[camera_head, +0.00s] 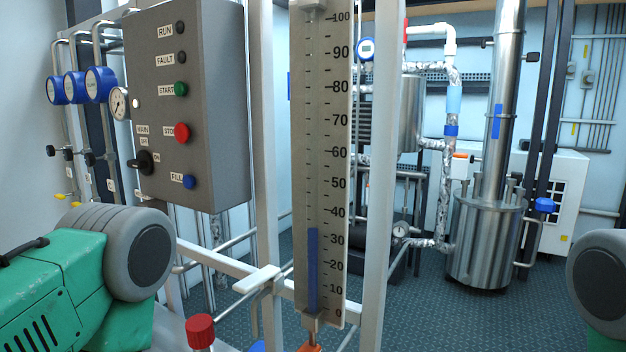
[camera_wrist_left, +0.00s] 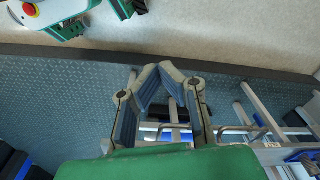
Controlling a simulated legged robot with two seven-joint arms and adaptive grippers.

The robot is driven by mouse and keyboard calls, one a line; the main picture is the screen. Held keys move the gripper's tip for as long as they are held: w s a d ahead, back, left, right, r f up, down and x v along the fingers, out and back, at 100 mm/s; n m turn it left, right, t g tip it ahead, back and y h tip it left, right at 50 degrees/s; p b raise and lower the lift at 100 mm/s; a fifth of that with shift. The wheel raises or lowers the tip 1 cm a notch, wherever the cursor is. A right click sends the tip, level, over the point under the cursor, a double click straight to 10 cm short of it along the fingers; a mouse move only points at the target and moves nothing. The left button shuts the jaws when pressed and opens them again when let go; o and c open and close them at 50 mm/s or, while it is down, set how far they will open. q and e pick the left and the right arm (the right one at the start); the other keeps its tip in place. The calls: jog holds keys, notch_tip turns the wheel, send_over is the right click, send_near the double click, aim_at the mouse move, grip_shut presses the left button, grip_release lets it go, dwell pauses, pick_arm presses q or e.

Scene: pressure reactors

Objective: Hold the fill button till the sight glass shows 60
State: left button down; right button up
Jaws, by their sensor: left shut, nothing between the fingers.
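The blue fill button (camera_head: 189,181) sits at the lower right of the grey control panel (camera_head: 215,110), under the red stop button (camera_head: 182,132). Nothing touches it in the head view. The sight glass (camera_head: 313,150) is an upright scale marked 0 to 100 to the right of the panel. Its blue column (camera_head: 312,270) ends between 30 and 40. My left gripper (camera_wrist_left: 158,68) is shut and empty in the left wrist view, above the floor and away from the panel. It is not visible in the head view. My right gripper is not in view.
White uprights (camera_head: 380,170) flank the sight glass. Blue gauges (camera_head: 100,84) and pipes stand left of the panel. A red-capped item (camera_head: 200,331) is low in front. A steel reactor (camera_head: 487,235) stands at the back right, with open floor before it.

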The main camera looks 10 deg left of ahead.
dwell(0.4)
pick_arm(q)
jog(key=w+d+r+n+t, duration=0.1)
jog(key=w+r+n+t, duration=0.55)
jog(key=w+r, duration=0.55)
jog(key=w+r+n+t, duration=0.5)
jog(key=w+r+n, duration=0.25)
jog(key=w, duration=0.75)
jog(key=w+a+r+n+t+y, duration=0.2)
jog(key=a+r+n, duration=0.2)
jog(key=r, duration=0.5)
jog(key=w+a+r+n+t+y+p, duration=0.1)
jog(key=w+a+r+n+t+y, duration=0.1)
jog(key=r+n, duration=0.4)
jog(key=w+a+r+n+t+y, duration=0.2)
jog(key=a+r+n, duration=0.3)
jog(key=r, duration=0.9)
jog(key=shift+w+a+r+t+y, duration=0.15)
jog(key=shift+w+a+t+y, duration=0.25)
jog(key=shift+a+y, duration=0.45)
jog(key=shift+d, duration=0.15)
